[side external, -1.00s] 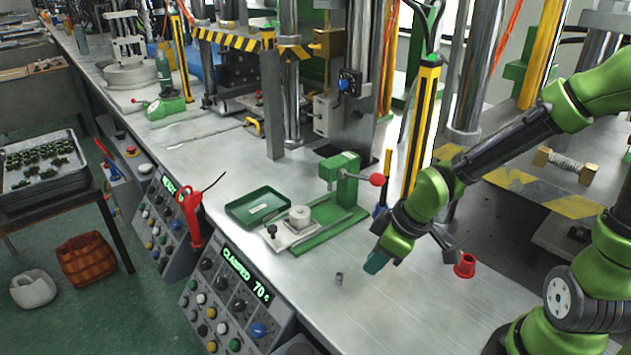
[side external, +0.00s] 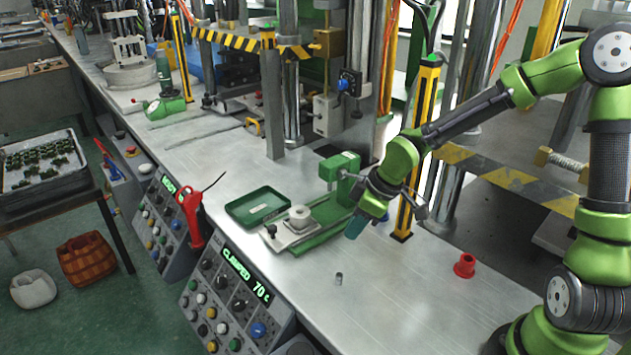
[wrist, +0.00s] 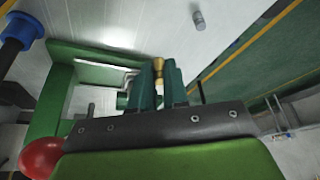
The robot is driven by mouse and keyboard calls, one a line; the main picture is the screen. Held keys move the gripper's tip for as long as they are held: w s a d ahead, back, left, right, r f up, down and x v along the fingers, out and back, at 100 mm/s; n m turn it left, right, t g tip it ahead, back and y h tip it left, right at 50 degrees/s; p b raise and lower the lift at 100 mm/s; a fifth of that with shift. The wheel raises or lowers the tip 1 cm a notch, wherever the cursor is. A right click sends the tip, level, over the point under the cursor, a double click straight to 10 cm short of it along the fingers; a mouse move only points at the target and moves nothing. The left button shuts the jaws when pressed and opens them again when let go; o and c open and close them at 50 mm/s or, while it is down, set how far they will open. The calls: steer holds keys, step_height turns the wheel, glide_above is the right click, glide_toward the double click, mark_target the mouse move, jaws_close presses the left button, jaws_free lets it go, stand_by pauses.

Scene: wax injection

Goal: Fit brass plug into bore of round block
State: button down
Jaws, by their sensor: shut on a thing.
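My gripper (side external: 352,232) hangs above the bench, just right of the green fixture. In the wrist view its teal fingers (wrist: 162,85) are shut on the brass plug (wrist: 158,68), whose gold end shows between the fingertips. The plug cannot be made out in the side view. The round block (side external: 300,214) is a pale, short cylinder on a light plate (side external: 287,236) at the fixture's left end. My gripper is apart from it, to its right and higher. I cannot make out the block or its bore clearly in the wrist view.
The green press (side external: 341,170) stands behind the block, close to my gripper; a red knob (wrist: 42,158) shows in the wrist view. A green tray (side external: 258,206) lies left. A small grey cylinder (side external: 338,279) and a red flanged piece (side external: 465,265) stand on otherwise clear bench in front.

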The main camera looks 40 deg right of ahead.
mark_target(341, 262)
steer(key=shift+w+a+f+n, duration=0.2)
steer(key=shift+w+n, duration=0.1)
steer(key=shift+n, duration=0.2)
steer(key=shift+w+n, duration=0.2)
steer(key=shift+n, duration=0.1)
steer(key=shift+w+f+y, duration=0.1)
steer(key=shift+f+y, duration=0.05)
steer(key=shift+y, duration=0.15)
step_height(341, 262, down, 8)
steer(key=shift+r, duration=0.25)
steer(key=shift+g, duration=0.3)
steer(key=c, duration=1.1)
jaws_free()
steer(key=shift+f, duration=0.15)
